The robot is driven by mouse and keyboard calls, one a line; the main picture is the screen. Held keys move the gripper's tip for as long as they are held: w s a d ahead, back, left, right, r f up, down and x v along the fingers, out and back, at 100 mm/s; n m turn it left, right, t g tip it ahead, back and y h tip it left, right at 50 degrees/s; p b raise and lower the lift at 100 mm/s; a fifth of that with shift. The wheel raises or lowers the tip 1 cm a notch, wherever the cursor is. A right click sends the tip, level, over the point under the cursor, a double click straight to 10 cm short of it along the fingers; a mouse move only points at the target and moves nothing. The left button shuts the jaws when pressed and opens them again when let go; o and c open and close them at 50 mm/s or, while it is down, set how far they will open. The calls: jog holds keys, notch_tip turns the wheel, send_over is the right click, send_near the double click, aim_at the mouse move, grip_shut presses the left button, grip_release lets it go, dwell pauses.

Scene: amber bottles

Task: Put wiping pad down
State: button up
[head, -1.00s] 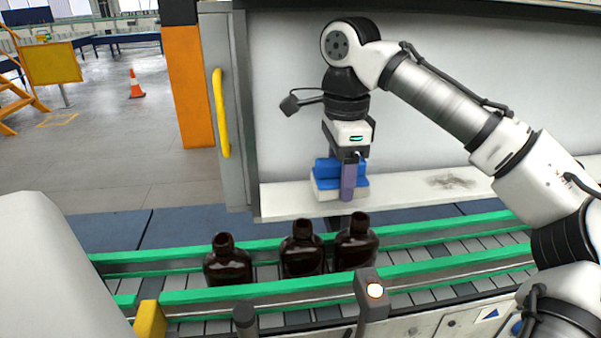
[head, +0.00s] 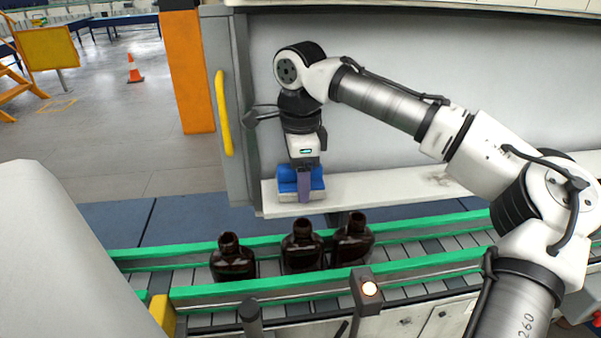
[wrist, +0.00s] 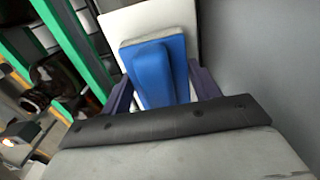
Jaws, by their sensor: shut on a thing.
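The wiping pad (head: 287,181) has a blue top and handle and a pale underside. In the head view it is at the left end of the white ledge, low over it or touching it; I cannot tell which. My gripper (head: 304,186) points down and is shut on the pad's blue handle. In the wrist view the pad (wrist: 156,72) sits between the two purple fingers of my gripper (wrist: 160,95), with the white ledge beyond it. One finger hides part of the pad in the head view.
The white ledge (head: 400,189) runs right along the grey wall and has a dark smudge (head: 440,180). In front, several dark amber bottles (head: 303,247) stand on the conveyor between green rails (head: 430,226). A grey post with a lit button (head: 368,290) stands at the front.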

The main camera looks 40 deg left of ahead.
jog(key=shift+f, duration=0.1)
jog(key=shift+f, duration=0.15)
jog(key=o, duration=1.2)
jog(key=shift+b, duration=0.35)
notch_tip(320, 180, up, 8)
jog(key=shift+a+f+b, duration=0.1)
jog(key=shift+f+b, duration=0.05)
jog(key=shift+b, duration=0.9)
jog(key=shift+f, duration=0.1)
